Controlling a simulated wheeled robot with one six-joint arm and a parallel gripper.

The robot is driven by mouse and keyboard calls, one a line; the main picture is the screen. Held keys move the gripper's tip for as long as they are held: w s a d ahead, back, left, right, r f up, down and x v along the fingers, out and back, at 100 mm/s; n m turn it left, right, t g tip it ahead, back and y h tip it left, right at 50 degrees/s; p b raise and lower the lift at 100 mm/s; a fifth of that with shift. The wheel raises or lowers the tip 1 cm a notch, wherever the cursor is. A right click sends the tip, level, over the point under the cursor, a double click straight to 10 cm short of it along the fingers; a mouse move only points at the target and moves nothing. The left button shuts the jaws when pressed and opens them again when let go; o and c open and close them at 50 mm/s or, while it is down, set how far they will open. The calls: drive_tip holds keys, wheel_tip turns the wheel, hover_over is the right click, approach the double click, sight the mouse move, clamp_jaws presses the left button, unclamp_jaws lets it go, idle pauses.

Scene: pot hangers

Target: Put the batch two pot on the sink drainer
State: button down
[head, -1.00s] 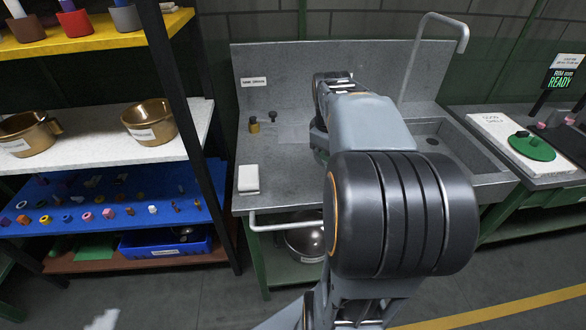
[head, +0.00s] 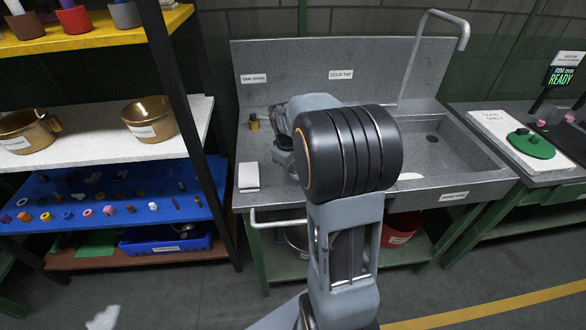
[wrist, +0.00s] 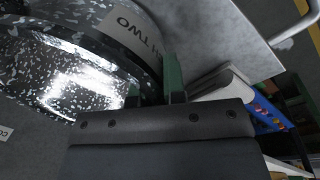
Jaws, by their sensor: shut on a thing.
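The batch two pot (wrist: 75,60) is black with white speckles and shows a label ending in "TWO" in the wrist view. My gripper (wrist: 155,90) is at its side, with green fingers shut on it; the exact grip spot is partly hidden. The grey sink drainer (head: 258,150) is the flat top left of the basin, below a "sink drainer" label. A grey surface shows around the pot in the wrist view; I cannot tell whether the pot touches it.
A white block (head: 249,176) lies at the drainer's front left. Small brass items (head: 254,122) stand behind it. The basin (head: 440,150) and tall tap (head: 415,60) are to the right. A rail (head: 275,222) runs along the front. A shelf rack (head: 185,110) stands left.

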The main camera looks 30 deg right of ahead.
drive_tip(key=shift+f, duration=0.7)
drive_tip(key=shift+f, duration=0.15)
drive_tip(key=c, duration=1.2)
unclamp_jaws()
drive_tip(key=shift+s, duration=0.1)
wheel_tip(320, 180, up, 11)
drive_tip(key=a, duration=0.1)
drive_tip(key=shift+s+a+f+m+t+y+p, duration=0.3)
drive_tip(key=shift+s+a+m+t+p, duration=0.25)
drive_tip(key=shift+s+a, duration=1.9)
drive_tip(key=shift+s+a+f+m+t+y+p, duration=0.25)
drive_tip(key=shift+s+a+m+t+p, duration=0.3)
drive_tip(key=shift+s+a, duration=1.95)
drive_tip(key=shift+s+a+f+m+t+y+p, duration=0.35)
drive_tip(key=shift+s+a+m, duration=0.35)
drive_tip(key=shift+s+a, duration=1.75)
